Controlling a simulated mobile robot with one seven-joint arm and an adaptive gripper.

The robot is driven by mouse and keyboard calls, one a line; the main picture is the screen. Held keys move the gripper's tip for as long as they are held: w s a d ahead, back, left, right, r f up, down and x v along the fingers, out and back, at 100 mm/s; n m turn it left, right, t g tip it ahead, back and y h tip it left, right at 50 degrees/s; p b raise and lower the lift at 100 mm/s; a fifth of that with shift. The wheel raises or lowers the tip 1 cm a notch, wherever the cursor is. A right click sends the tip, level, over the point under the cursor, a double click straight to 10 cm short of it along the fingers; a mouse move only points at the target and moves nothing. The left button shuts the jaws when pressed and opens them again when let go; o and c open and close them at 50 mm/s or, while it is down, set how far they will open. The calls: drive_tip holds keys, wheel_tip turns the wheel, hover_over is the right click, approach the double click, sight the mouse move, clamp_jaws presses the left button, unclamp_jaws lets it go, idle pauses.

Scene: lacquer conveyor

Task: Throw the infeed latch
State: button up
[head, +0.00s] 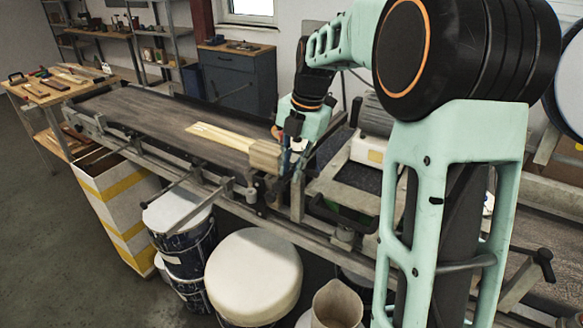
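My gripper (290,164) is in the head view at the near edge of the conveyor (130,117), pointing down beside a wooden block (265,156). Its fingers are small and partly merged with the metalwork behind, so I cannot tell whether they are open or shut, or whether they touch anything. Metal brackets and small fittings (250,191) sit on the near rail just below and left of my gripper. I cannot make out for certain which of these parts is the infeed latch; it may be hidden by my gripper.
Light wooden strips (221,136) lie on the belt against the block. A machine with a white motor housing (372,118) stands right of my gripper. Lidded drums (254,277), paint buckets (178,222) and a striped bin (118,200) crowd the near side. Open floor lies at left.

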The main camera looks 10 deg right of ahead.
drive_tip(key=shift+o, duration=0.6)
wheel_tip(320, 180, up, 12)
drive_tip(key=s+d, duration=0.1)
drive_tip(key=shift+s+d, duration=0.3)
drive_tip(key=shift+d, duration=0.05)
drive_tip(key=shift+a+f, duration=0.1)
drive_tip(key=shift+f, duration=0.05)
